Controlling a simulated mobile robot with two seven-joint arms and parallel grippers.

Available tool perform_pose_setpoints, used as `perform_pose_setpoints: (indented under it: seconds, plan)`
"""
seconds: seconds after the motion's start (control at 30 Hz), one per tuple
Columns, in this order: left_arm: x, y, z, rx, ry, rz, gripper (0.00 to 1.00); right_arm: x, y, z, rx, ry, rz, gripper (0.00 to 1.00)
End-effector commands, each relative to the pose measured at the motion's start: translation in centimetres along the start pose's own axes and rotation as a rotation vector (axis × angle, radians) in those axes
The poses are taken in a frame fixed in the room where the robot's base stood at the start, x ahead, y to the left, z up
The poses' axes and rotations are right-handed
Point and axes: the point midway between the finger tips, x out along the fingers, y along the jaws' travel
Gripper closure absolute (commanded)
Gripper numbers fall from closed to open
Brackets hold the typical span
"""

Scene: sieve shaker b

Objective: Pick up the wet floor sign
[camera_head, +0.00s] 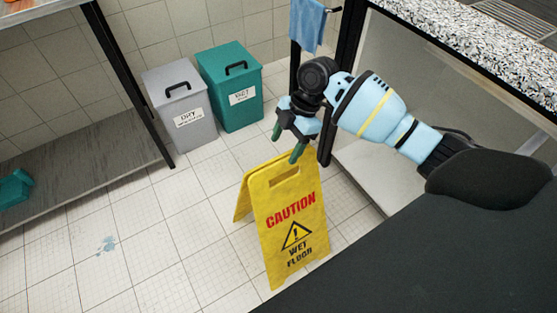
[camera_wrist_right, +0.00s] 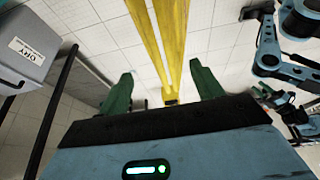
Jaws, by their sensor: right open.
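The yellow wet floor sign (camera_head: 290,222) stands upright and spread like a tent on the tiled floor in the head view. It has a slot handle near its top edge. My right gripper (camera_head: 285,143) is just above and at the left of the sign's top, with its green fingers pointing down. In the right wrist view the sign (camera_wrist_right: 171,40) runs between the two green fingers of the right gripper (camera_wrist_right: 157,90), which are apart. I cannot tell whether either finger touches it. My left gripper does not show in the head view.
A grey bin (camera_head: 178,108) and a green bin (camera_head: 231,88) stand behind the sign. A blue cloth (camera_head: 306,24) hangs on a rail. A speckled counter (camera_head: 490,45) is at the right and a metal shelf (camera_head: 85,155) at the left. Floor at the left front is clear apart from a small wet patch (camera_head: 106,244).

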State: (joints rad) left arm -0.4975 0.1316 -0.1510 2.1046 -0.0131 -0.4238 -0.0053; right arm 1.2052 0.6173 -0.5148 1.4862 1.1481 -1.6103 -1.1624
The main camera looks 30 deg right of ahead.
Motion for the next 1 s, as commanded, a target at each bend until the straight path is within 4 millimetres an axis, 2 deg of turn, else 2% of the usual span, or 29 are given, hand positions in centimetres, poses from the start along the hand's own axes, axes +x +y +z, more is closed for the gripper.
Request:
perform_pose_setpoints:
  seconds: [0.2,0.47,0.83,1.0]
  plan:
    - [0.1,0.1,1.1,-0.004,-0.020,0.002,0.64,2.2,-0.1,0.1,0.000,0.000,-0.003,0.34]
    - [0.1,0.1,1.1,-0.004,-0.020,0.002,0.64,2.9,-0.2,0.1,0.000,0.000,-0.002,0.34]
    - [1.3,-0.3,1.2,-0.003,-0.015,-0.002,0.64,7.5,-0.8,0.3,0.001,0.000,-0.004,0.34]
    - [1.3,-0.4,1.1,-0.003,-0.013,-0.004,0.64,7.8,-0.7,0.2,0.000,-0.001,-0.001,0.34]
